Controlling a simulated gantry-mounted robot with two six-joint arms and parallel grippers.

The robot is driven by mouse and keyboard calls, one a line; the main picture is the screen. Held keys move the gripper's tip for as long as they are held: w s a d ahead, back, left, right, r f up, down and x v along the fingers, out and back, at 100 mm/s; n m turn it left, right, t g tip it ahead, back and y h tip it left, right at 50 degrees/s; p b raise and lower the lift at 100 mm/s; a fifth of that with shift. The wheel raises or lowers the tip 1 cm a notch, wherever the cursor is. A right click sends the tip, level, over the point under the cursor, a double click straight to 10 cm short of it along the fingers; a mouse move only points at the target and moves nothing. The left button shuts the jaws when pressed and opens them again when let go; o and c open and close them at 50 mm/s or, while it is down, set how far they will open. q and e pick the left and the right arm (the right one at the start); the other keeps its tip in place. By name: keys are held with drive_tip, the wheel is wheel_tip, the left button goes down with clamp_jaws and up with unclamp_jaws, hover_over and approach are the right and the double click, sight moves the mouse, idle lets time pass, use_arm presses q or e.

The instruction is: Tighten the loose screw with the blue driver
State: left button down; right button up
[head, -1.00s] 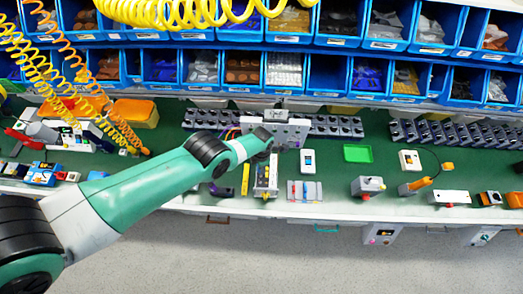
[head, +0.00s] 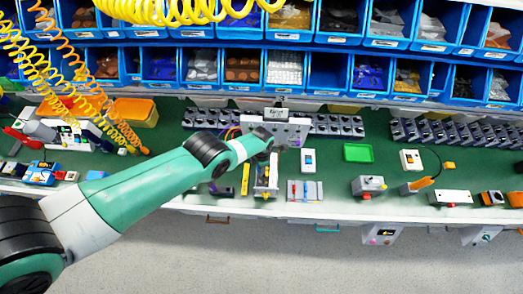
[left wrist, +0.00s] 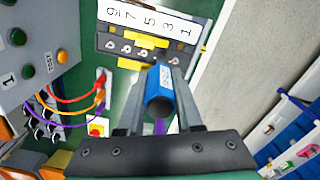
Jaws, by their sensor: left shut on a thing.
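In the left wrist view my left gripper (left wrist: 164,74) is shut on the blue driver (left wrist: 159,95), whose handle end faces the camera. Its shaft and tip are hidden behind the handle and fingers. Just beyond is a dark terminal block (left wrist: 128,48) with yellow parts, a row of screws and a white strip numbered 1 to 9. The driver lines up near the low-numbered end. I cannot tell whether its tip touches a screw or which screw is loose. In the head view my left gripper (head: 267,170) points down over the bench. My right gripper is not in view.
A grey control box (left wrist: 35,50) with buttons and coloured wires (left wrist: 75,105) stand left of the block in the wrist view. In the head view a tray of coloured tools (head: 304,191) lies right of the gripper, with a green tray (head: 357,152) farther right. Blue bins (head: 385,75) line the back.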

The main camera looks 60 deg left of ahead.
use_arm(q)
drive_tip(key=m, duration=0.4)
drive_tip(key=shift+m, duration=0.4)
drive_tip(key=m, duration=0.3)
drive_tip(key=shift+d, duration=0.1)
drive_tip(key=shift+m, duration=0.6)
drive_tip(key=m, duration=0.4)
drive_tip(key=shift+s, duration=0.15)
drive_tip(key=m, duration=0.3)
